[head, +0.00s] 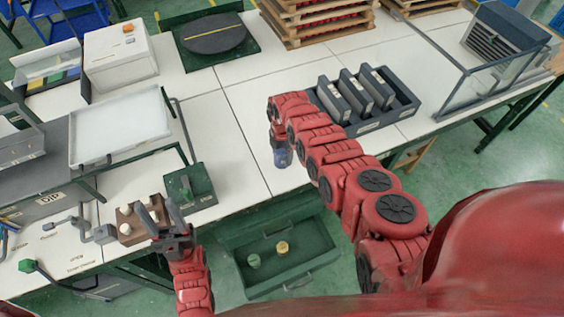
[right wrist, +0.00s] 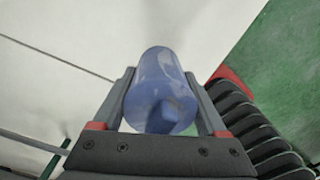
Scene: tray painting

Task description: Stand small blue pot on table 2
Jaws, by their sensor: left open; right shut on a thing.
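The small blue pot (head: 282,157) is held by my right gripper (head: 279,143) over the front part of the white table (head: 235,120) in the head view. It also shows in the right wrist view (right wrist: 160,88), between the two fingers of my right gripper (right wrist: 166,105), which are shut on it. I cannot tell whether the pot touches the table top. My left gripper (head: 158,215) is open and empty, close to a brown block with light knobs (head: 135,219) at the front left.
A dark rack with grey plates (head: 365,95) stands right of my right arm. A green open drawer (head: 285,260) with a yellow and a pale green pot lies below the table edge. A green box (head: 190,190) stands left. The table around the blue pot is bare.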

